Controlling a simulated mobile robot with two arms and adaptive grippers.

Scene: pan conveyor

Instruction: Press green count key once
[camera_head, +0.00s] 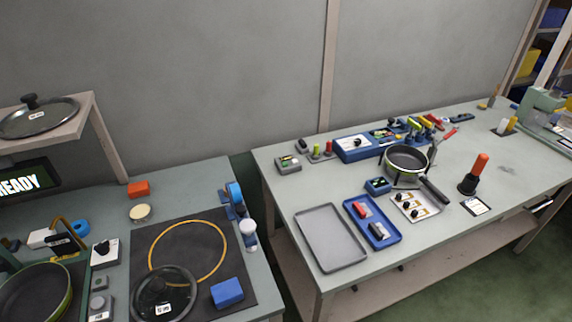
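A small grey box (288,164) at the back left corner of the right-hand table has a tiny green patch on top, which may be the green count key. The picture is too small to tell. Next to it stand a green-topped piece (317,149) and a red-topped piece (329,147). Neither of my grippers is in the head view.
A pan (407,162) sits on the right table behind an empty grey tray (331,237) and a blue tray (372,220). A gap separates this table from the left one, which holds a black mat (207,287), a glass lid (163,293) and a blue block (227,292).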

